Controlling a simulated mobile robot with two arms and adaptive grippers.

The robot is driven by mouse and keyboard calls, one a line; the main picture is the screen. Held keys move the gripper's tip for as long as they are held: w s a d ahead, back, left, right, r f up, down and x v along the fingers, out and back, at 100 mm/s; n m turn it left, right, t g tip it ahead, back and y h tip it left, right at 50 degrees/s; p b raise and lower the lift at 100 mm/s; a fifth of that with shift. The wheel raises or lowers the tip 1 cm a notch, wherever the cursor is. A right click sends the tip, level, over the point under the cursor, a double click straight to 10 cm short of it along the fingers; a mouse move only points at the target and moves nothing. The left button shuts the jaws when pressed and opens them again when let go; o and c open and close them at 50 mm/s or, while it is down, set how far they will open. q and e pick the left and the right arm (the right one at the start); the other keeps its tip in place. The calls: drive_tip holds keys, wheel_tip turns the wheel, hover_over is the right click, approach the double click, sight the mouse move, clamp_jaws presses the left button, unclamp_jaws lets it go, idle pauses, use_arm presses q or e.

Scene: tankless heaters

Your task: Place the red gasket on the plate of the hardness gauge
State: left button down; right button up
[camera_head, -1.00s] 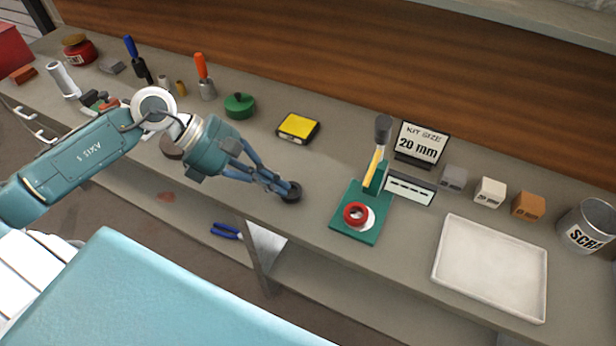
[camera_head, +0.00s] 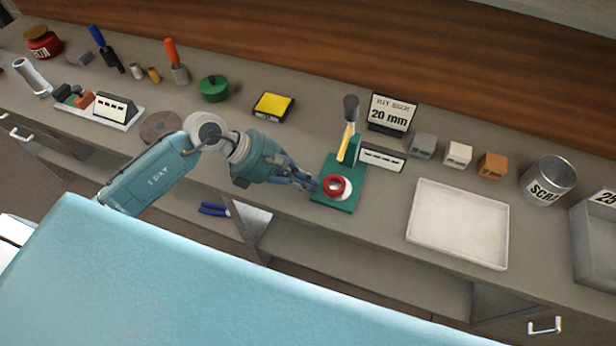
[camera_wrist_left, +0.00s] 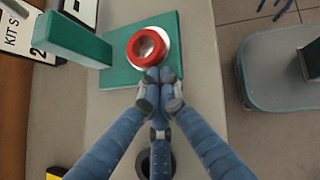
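The red gasket (camera_head: 335,185) lies on the white round plate (camera_head: 347,189) of the green hardness gauge (camera_head: 340,204), a little off its middle. The wrist view shows the gasket (camera_wrist_left: 133,48) with the plate (camera_wrist_left: 166,42) showing at its side. My left gripper (camera_head: 313,186) is beside the gasket, on its left in the head view. In the wrist view its fingertips (camera_wrist_left: 159,75) are together at the gasket's near edge; I cannot tell whether they touch it. My right gripper is not in view.
A black ring (camera_wrist_left: 145,163) lies below my left fingers. The gauge's post and hammer-like lever (camera_head: 348,135) rise behind the plate. A label stand (camera_head: 382,158), small blocks, a white tray (camera_head: 458,222) and a scrap bin (camera_head: 547,182) stand to the right.

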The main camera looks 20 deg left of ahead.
sight(334, 186)
use_arm(q)
drive_tip(key=shift+w, duration=0.1)
drive_tip(key=shift+w+d+f+b, duration=0.15)
drive_tip(key=shift+d+b, duration=0.35)
drive_tip(key=shift+b, duration=0.05)
drive_tip(key=shift+w+d, duration=0.1)
drive_tip(key=shift+d, duration=0.4)
